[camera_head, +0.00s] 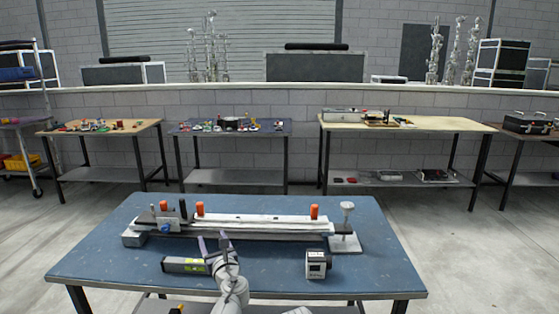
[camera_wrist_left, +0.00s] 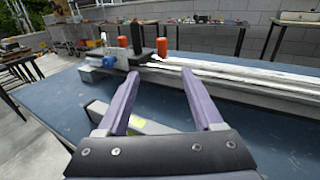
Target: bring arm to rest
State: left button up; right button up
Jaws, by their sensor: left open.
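My left gripper (camera_head: 213,239) is over the blue table (camera_head: 100,262), at the front side of a long rail fixture (camera_head: 265,224). In the left wrist view its two purple fingers (camera_wrist_left: 160,74) are spread apart with nothing held between them. A grey device with a yellow label (camera_head: 185,265) lies beside and partly behind the gripper; in the wrist view it shows below the fingers (camera_wrist_left: 150,126). The rail fixture, with orange knobs, lies beyond the fingertips in the wrist view (camera_wrist_left: 240,84). My right gripper is not in view.
A small boxy instrument (camera_head: 317,265) stands on the table right of my left gripper. A stand with a round top (camera_head: 346,240) is at the rail's right end. The table's right front is clear. Workbenches (camera_head: 400,124) line the back wall.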

pick_arm(q)
jog(key=shift+s+a+n+g+p, duration=0.2)
jog(key=shift+a+n+g+p, duration=0.2)
jog(key=shift+n, duration=0.6)
jog(key=shift+s+r+n+p, duration=0.1)
jog(key=shift+s+n+p, duration=0.3)
jog(key=shift+n, duration=0.2)
jog(key=s+d+n+g+h+p, duration=0.2)
jog(key=s+d+n+g+p, duration=0.2)
jog(key=s+n, duration=0.3)
jog(key=s+d+f+n+g+h+p, duration=0.1)
jog(key=s+d+n+g+p, duration=0.4)
jog(key=s, duration=0.6)
jog(key=s+d+f+n+g+h+p, duration=0.1)
jog(key=s+d+n+g+h+p, duration=0.2)
jog(key=s+d+n+g+p, duration=0.2)
jog(key=s+n+g+p, duration=0.1)
jog(key=s+n+p, duration=0.2)
jog(key=n, duration=0.3)
jog(key=shift+s+f+h, duration=0.25)
jog(key=shift+s+h, duration=0.05)
jog(key=shift+s, duration=0.45)
jog(key=shift+d, duration=0.1)
